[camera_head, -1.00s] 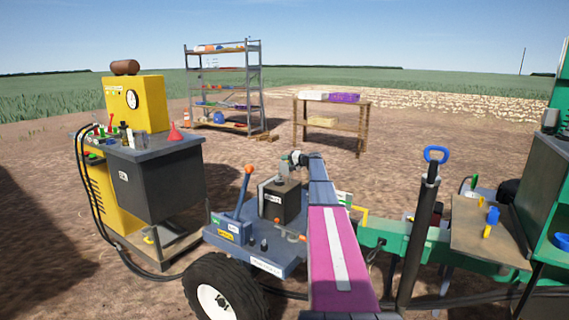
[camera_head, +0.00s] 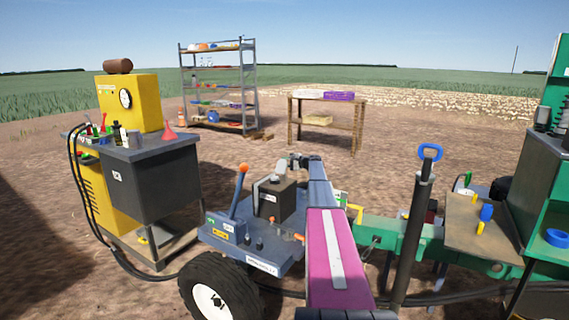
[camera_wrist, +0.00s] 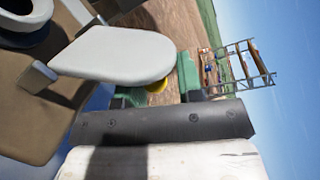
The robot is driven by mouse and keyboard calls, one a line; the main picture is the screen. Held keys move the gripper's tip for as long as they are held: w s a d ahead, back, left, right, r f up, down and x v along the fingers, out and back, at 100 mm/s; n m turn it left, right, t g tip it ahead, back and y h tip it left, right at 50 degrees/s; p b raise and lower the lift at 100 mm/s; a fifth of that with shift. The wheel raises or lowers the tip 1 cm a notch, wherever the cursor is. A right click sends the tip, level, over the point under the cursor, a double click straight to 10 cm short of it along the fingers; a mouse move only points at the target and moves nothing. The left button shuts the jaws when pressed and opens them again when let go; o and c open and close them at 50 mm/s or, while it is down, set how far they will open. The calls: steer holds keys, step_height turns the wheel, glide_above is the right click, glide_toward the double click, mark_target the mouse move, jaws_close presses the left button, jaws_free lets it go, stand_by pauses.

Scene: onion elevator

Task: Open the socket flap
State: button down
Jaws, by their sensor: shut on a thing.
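The socket flap (camera_wrist: 115,55), a light grey rounded plate, fills the upper left of the wrist view. It stands out from its hinge beside the round socket opening (camera_wrist: 22,22), which is partly cut off by the frame. In the head view the dark socket box (camera_head: 272,200) stands on the blue-grey platform. My gripper (camera_wrist: 160,92) has green fingers at the flap's free end and is shut on the flap; the flap hides part of one finger. In the head view my gripper (camera_head: 290,163) is above the box, small and partly hidden by my arm.
On the platform (camera_head: 270,262) a lever with an orange knob (camera_head: 241,170) stands left of the box. A yellow and grey machine (camera_head: 150,170) is at the left. A green beam (camera_head: 400,240) and a dark post (camera_head: 415,230) are at the right. Open dirt lies behind.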

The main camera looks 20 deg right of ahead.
steer(key=shift+s+a+f, duration=0.15)
steer(key=shift+s+f, duration=0.25)
steer(key=shift+f, duration=0.05)
steer(key=c, duration=1)
jaws_free()
steer(key=shift+r, duration=0.1)
steer(key=shift+w+r, duration=0.15)
steer(key=shift+w, duration=0.1)
steer(key=shift+d, duration=0.2)
steer(key=v, duration=1)
steer(key=shift+s+d+r, duration=0.15)
steer(key=shift+s+r, duration=0.05)
steer(key=shift+s, duration=0.1)
